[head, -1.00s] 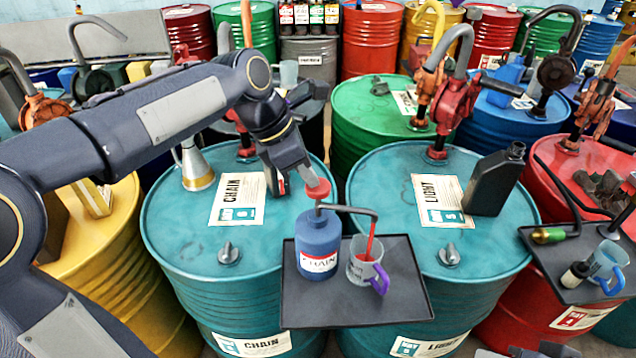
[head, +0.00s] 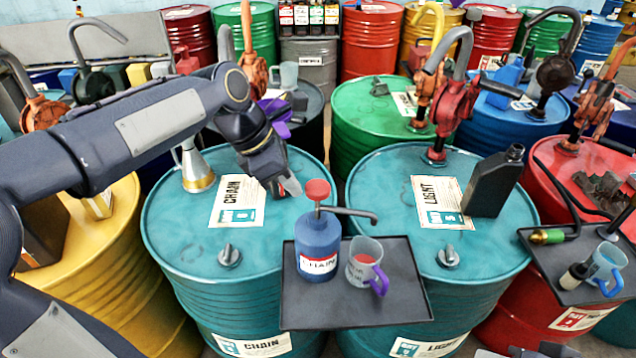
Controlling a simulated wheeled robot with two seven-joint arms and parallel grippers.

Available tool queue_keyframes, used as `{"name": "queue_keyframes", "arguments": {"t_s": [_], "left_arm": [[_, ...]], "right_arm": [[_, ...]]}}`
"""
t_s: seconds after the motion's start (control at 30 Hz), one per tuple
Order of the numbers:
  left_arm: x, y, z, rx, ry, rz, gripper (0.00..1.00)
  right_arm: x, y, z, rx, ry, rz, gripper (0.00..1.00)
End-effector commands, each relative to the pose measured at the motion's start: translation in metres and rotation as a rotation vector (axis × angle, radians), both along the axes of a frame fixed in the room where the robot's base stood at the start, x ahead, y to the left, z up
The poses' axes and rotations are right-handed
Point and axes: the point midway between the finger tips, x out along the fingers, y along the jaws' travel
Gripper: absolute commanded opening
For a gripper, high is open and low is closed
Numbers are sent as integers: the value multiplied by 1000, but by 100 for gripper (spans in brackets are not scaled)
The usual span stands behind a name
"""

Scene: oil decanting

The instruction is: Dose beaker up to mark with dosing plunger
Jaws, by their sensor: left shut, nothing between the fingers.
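The dosing plunger is a blue bottle (head: 318,245) labelled CHAIN, with a red pump head (head: 318,190) and a dark spout (head: 352,213) pointing right. It stands upright on a dark tray (head: 355,313). No stream falls from the spout. The liquid's level against any mark is too small to read. My left gripper (head: 291,188) is shut and empty, just left of the pump head and apart from it. My right gripper is out of view.
The tray sits before two teal drums, CHAIN (head: 185,240) and LIGHT (head: 390,185). A metal funnel (head: 196,170) and a black jug (head: 497,182) stand on them. Another tray (head: 540,255) with a blue-handled beaker (head: 605,268) is at the right.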

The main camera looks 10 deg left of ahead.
Motion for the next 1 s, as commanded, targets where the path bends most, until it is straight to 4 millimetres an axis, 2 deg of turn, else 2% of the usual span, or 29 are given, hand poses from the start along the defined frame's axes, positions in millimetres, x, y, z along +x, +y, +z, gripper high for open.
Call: {"name": "queue_keyframes", "arguments": {"t_s": [0.3, 0.5, 1.0], "left_arm": [[-9, 19, 44, 0, -4, 3, 0], [-14, 28, 65, 1, -1, 2, 0], [-15, 30, 68, 1, 1, 1, 0]], "right_arm": [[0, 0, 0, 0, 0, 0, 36], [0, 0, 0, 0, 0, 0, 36], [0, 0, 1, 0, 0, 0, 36]]}}
